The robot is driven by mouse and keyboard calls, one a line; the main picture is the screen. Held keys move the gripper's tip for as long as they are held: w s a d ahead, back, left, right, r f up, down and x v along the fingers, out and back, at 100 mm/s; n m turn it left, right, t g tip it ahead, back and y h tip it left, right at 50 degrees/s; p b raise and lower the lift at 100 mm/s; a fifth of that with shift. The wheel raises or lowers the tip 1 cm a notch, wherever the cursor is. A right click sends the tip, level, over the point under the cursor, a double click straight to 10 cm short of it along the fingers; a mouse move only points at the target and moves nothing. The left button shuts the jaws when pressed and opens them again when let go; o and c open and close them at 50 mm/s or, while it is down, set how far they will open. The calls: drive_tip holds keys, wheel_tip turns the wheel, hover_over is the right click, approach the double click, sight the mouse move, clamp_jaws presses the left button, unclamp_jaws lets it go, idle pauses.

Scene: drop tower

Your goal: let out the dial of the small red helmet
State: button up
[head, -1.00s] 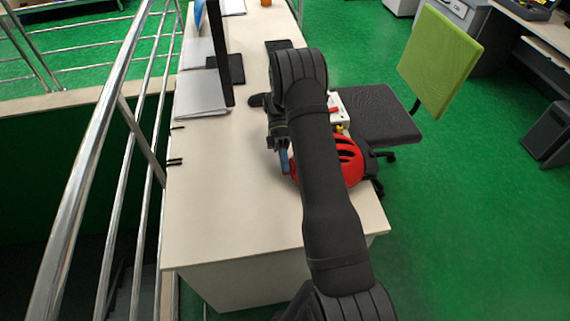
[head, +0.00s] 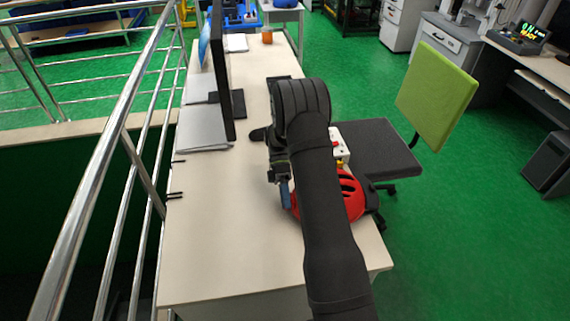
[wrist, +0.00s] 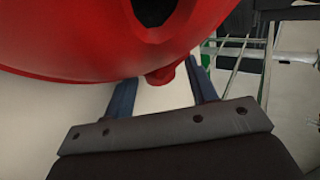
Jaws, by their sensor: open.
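The red helmet (head: 354,198) sits on the desk in the head view, partly hidden behind my arm. Black openings show in its shell. In the wrist view the helmet (wrist: 70,45) fills the top of the picture, with a dark opening in it. A small red knob, which looks like the dial (wrist: 161,75), sticks out from the helmet's lower edge. My gripper (wrist: 163,80) is open, with one blue-grey finger on each side of the dial. I cannot tell whether either finger touches it. In the head view my gripper (head: 285,192) is at the helmet's left side.
A white box (head: 341,140) with a red part and a yellow item stand just behind the helmet. A monitor (head: 219,70) and a laptop (head: 203,136) are farther back on the desk (head: 215,230). The desk's left front is clear. A metal railing (head: 95,150) runs along the left.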

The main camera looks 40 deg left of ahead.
drive_tip(key=t+y, duration=0.3)
drive_tip(key=shift+s+d+r+t+y, duration=0.25)
drive_tip(key=shift+r+t+y, duration=0.05)
drive_tip(key=shift+r, duration=0.05)
drive_tip(key=t+y, duration=0.2)
drive_tip(key=shift+s+d+t+y, duration=0.2)
drive_tip(key=shift+t+y, duration=0.2)
drive_tip(key=shift+r, duration=0.2)
wheel_tip(320, 180, up, 17)
drive_tip(key=w+a, duration=0.1)
drive_tip(key=shift+w+a, duration=0.3)
drive_tip(key=shift+a, duration=0.05)
drive_tip(key=shift+w+f, duration=0.1)
drive_tip(key=shift+g+h, duration=0.5)
drive_tip(key=x, duration=0.5)
drive_tip(key=w+a+x, duration=0.1)
drive_tip(key=x, duration=0.5)
drive_tip(key=w+a+f+x, duration=0.1)
drive_tip(key=x, duration=0.5)
drive_tip(key=shift+c, duration=0.4)
